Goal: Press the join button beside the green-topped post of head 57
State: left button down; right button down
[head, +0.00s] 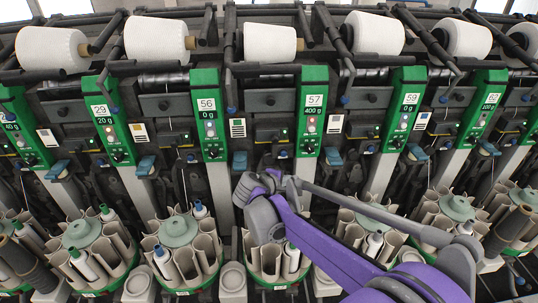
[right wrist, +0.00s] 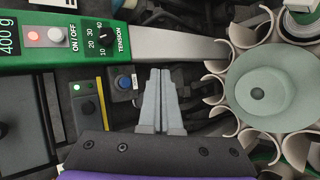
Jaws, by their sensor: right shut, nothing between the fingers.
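The post of head 57 (head: 313,108) has a green top with a 57 label and a 400 g display. Its green panel (right wrist: 80,62) crosses the upper left of the right wrist view, with a lit red light, a white ON/OFF button and a TENSION knob. Beside it a round blue button (right wrist: 124,82) sits on a small dark box; I take it for the join button. My right gripper (right wrist: 162,72) is shut and empty, its fingertips just right of the blue button in the picture. In the head view the right gripper (head: 268,163) is low beside the post. My left gripper is out of view.
A round bobbin magazine (right wrist: 257,90) stands close to the right. Neighbouring posts 56 (head: 208,112) and 59 (head: 404,108) flank head 57. White yarn cones (head: 270,43) hang above.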

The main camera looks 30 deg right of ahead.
dwell(0.3)
send_near(286, 157)
jog(key=d+f, duration=0.3)
jog(key=shift+w+d+f, duration=0.25)
jog(key=shift+w+d, duration=0.2)
jog(key=shift+w, duration=0.05)
jog(key=shift+w, duration=0.1)
dwell(1.8)
jog(key=shift+w+d, duration=0.15)
jog(key=shift+w, duration=0.15)
jog(key=shift+w+d, duration=0.25)
jog(key=shift+w, duration=0.1)
dwell(0.8)
jog(key=shift+s+a, duration=0.45)
jog(key=shift+s, duration=0.3)
